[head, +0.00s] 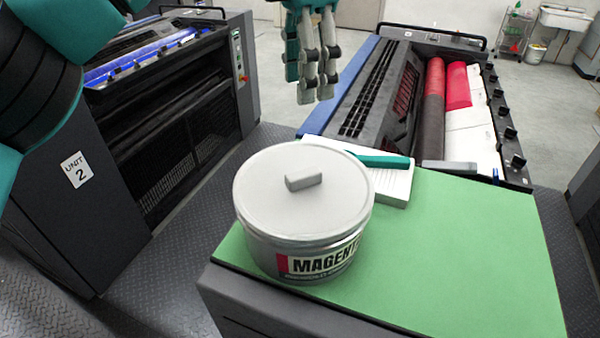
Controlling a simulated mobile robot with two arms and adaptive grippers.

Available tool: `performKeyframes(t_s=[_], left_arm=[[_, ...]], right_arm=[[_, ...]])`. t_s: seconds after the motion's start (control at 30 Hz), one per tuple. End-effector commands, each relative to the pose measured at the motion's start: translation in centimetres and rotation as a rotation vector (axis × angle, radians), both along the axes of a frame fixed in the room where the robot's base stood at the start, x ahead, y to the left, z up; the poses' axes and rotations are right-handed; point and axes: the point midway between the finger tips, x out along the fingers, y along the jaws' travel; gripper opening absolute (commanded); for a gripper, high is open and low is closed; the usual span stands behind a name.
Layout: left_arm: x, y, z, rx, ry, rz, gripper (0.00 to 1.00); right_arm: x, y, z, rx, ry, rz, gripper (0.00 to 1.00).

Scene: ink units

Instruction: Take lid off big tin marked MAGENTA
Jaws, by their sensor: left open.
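The big tin (267,252) stands upright at the left front of a green-topped surface, with its label reading MAGENT and the last letter turned out of sight. Its round grey lid (262,206) sits on top, with a small block-shaped handle (304,182) in the middle. My left gripper (318,92) hangs at the top middle of the head view, fingers pointing down, open and empty. It appears above and beyond the tin, apart from the lid. My right gripper is not in view.
The green top (470,245) is clear right of the tin. Behind the tin lies a white pad (393,184) with a teal tool (378,159) on it. An ink unit with red rollers (457,85) stands behind. A dark machine marked UNIT 2 (76,170) is at left.

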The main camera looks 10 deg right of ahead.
Motion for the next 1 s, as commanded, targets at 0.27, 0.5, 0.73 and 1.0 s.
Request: performKeyframes(t_s=[0.27,0.5,0.73,1.0], left_arm=[[0.1,0.1,-6.1,-0.001,0.007,-0.001,0.50],[0.1,0.1,-10.2,-0.004,0.005,0.001,0.50],[0.1,0.1,-11.7,-0.006,0.006,0.001,0.50],[0.5,0.4,-15.5,-0.006,0.007,0.002,0.50]], right_arm=[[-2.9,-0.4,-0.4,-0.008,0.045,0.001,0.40],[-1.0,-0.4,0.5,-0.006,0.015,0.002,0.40],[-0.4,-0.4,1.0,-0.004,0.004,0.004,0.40],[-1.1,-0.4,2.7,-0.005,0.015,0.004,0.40]])
